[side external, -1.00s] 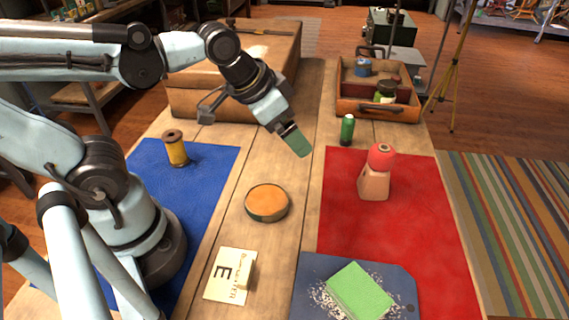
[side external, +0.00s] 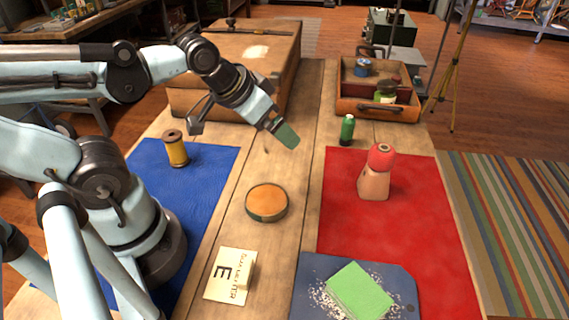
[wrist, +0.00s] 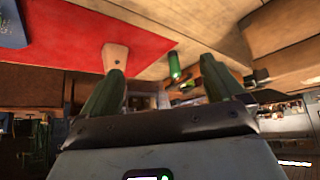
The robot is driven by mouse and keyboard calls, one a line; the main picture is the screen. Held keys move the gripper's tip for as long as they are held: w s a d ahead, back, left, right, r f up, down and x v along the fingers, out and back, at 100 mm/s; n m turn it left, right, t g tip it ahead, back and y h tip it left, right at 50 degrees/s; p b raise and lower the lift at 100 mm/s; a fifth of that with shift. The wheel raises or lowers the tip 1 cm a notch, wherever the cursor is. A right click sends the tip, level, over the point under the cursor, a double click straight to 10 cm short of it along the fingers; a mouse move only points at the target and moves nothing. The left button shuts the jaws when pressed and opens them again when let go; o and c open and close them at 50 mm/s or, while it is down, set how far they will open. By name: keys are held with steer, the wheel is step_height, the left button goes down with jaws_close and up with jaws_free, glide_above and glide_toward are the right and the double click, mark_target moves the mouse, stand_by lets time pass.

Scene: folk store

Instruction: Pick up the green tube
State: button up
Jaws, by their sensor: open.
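The green tube (side external: 347,130) stands upright on the wooden table, just beyond the far edge of the red mat. My gripper (side external: 285,135) is raised above the table to the left of the tube, apart from it. In the wrist view the tube (wrist: 174,67) shows ahead, between the two green fingers and closer to the right one. My gripper (wrist: 162,82) is open there, with nothing between its fingers.
A pink-topped wooden object (side external: 375,172) stands on the red mat (side external: 430,230) near the tube. An open brown case (side external: 377,108) with small items lies behind it. A large brown case (side external: 240,70), a yellow spool (side external: 174,148) and a round orange-topped tin (side external: 267,202) are to the left.

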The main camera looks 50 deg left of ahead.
steer(key=c, duration=0.6)
steer(key=shift+o, duration=0.2)
